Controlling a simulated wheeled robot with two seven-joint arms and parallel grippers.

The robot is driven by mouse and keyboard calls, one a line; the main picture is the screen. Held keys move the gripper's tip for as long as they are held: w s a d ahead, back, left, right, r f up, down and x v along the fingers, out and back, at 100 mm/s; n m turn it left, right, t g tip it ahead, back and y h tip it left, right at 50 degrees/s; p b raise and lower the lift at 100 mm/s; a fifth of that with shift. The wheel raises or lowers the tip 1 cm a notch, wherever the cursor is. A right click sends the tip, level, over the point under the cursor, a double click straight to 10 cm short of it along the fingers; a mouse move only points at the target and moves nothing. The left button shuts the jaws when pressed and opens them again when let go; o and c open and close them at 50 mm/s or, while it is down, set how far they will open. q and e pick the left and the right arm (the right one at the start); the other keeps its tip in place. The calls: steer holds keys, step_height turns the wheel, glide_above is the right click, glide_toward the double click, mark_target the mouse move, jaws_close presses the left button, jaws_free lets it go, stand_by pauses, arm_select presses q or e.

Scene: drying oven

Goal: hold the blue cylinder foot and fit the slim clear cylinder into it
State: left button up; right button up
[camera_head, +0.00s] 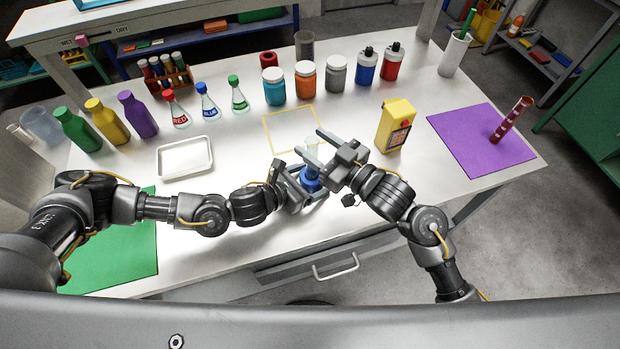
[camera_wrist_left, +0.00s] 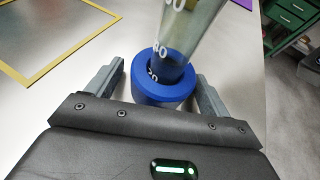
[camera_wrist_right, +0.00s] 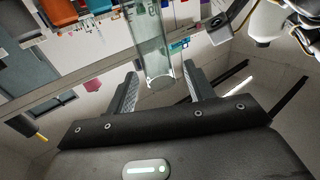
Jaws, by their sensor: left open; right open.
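The blue cylinder foot (camera_head: 311,181) is near the table's front edge, and it also shows in the left wrist view (camera_wrist_left: 163,88). The slim clear cylinder (camera_wrist_left: 184,35) stands in the foot's collar; I cannot tell how deep its lower end sits. Its upper part shows in the head view (camera_head: 312,148). My left gripper (camera_head: 308,190) is open, with one finger on each side of the foot. My right gripper (camera_head: 313,146) is open higher up. In the right wrist view the clear cylinder (camera_wrist_right: 150,42) lies between and beyond its fingertips.
A white tray (camera_head: 185,157) and flasks are to the left. A purple mat (camera_head: 475,140) is at right.

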arm_select(q)
steer(key=v, duration=1.2)
